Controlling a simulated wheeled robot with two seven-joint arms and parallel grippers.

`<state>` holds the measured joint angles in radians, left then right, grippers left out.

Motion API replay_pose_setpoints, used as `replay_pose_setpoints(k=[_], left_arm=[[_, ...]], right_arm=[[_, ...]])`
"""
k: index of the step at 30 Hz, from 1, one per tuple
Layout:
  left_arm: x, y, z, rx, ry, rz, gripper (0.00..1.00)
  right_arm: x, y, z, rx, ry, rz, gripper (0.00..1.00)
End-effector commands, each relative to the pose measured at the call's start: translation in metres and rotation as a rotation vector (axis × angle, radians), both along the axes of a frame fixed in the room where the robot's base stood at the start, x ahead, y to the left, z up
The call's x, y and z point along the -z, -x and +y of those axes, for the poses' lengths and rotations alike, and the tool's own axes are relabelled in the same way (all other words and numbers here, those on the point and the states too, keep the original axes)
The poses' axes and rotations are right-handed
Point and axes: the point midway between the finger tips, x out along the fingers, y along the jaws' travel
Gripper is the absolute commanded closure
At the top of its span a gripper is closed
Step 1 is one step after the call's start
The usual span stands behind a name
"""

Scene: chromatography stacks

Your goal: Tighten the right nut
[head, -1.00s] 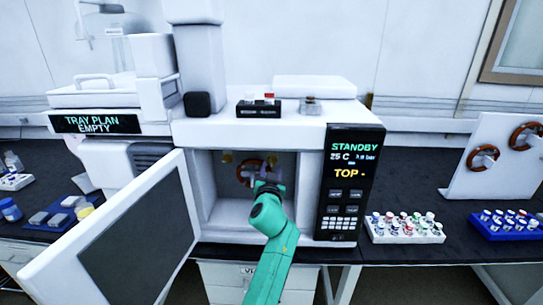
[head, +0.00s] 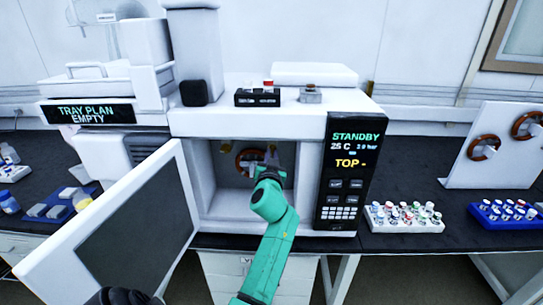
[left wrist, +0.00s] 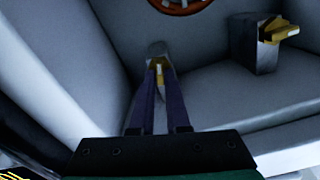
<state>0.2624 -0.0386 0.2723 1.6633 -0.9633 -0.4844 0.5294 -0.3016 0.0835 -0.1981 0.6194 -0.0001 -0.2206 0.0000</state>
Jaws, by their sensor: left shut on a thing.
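My left gripper (head: 271,158) reaches into the open oven (head: 303,175) of the white instrument. In the left wrist view its two purple fingers (left wrist: 158,82) are shut on the right nut (left wrist: 159,66), a small brass-coloured piece at a grey fitting. The fingers hide most of this nut. The left nut (head: 226,148) is brass-coloured and sits under the oven ceiling to the left. It also shows in the left wrist view (left wrist: 278,31), on its own block and apart from my fingers. A red-brown column coil (head: 246,161) hangs at the oven's back. My right gripper cannot be made out.
The oven door (head: 140,222) stands open to the left. The control panel (head: 347,175) reads STANDBY and TOP. White (head: 404,226) and blue (head: 502,224) vial racks and a board with spare coils (head: 493,130) stand to the right. An unclear dark shape (head: 122,297) shows at the lower left edge.

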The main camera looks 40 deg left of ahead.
Motion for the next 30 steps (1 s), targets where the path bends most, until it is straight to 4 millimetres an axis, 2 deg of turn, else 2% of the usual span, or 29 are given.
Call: replay_pose_setpoints(k=[7, 30], left_arm=[[0.001, 0.000, 0.001, -0.002, -0.105, 0.082, 1.00], [-0.002, 0.000, 0.002, -0.006, -0.673, 0.512, 1.00]], right_arm=[[0.000, -0.001, 0.008, -0.001, -0.011, -0.003, 0.56], [-0.015, -0.002, 0.002, -0.001, -0.003, -0.003, 0.56]])
